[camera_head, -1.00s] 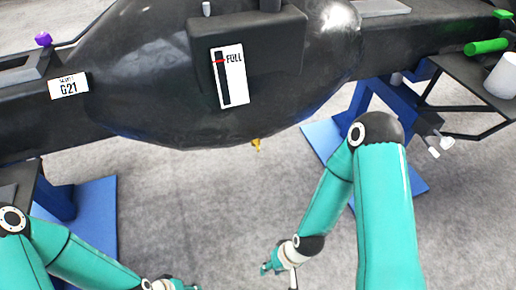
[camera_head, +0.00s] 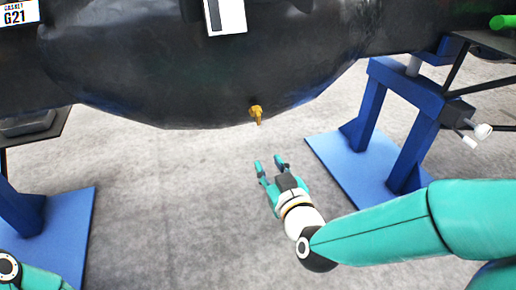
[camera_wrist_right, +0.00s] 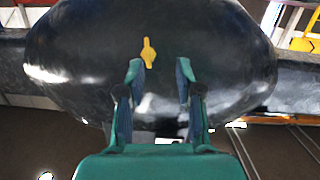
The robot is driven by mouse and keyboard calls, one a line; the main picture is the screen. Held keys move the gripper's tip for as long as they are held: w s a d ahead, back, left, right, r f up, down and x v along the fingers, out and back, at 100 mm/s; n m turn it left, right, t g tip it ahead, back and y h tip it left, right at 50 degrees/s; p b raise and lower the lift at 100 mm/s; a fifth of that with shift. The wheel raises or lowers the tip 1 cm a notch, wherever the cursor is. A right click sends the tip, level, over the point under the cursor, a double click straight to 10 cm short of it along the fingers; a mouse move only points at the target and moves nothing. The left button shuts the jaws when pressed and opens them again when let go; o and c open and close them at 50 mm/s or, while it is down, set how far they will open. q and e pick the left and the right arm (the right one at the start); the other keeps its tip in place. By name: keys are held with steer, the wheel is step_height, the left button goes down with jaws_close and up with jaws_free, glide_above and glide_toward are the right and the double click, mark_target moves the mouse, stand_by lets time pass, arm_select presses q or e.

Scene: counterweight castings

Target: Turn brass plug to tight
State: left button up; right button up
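The brass plug (camera_head: 256,113) sticks out from the lower side of the big black casting (camera_head: 190,75). It also shows in the right wrist view as a yellow plug with a narrow handle (camera_wrist_right: 149,54), ahead of the fingers and a little left of the middle of the gap. My right gripper (camera_head: 271,166) is open and empty, below the plug in the head view and apart from it. Its two spread fingers show in the right wrist view (camera_wrist_right: 158,82). Of my left arm only a part shows at the bottom left; its gripper is out of view.
A blue stand (camera_head: 375,125) holds the casting at the right, and another blue stand (camera_head: 55,225) is at the left. A white gauge plate (camera_head: 227,14) and a G21 label (camera_head: 19,13) are on the casting's side. The grey floor between the stands is clear.

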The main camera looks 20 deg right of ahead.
mark_target(259, 121)
arm_select(q)
step_height(259, 121, down, 5)
steer(key=b, duration=0.3)
arm_select(e)
steer(key=shift+t+h, duration=0.5)
steer(key=shift+t, duration=0.4)
steer(key=w, duration=0.5)
steer(key=w+d+r, duration=0.1)
steer(key=w, duration=0.4)
steer(key=w+d+r, duration=0.1)
steer(key=w, duration=0.4)
steer(key=shift+w, duration=0.3)
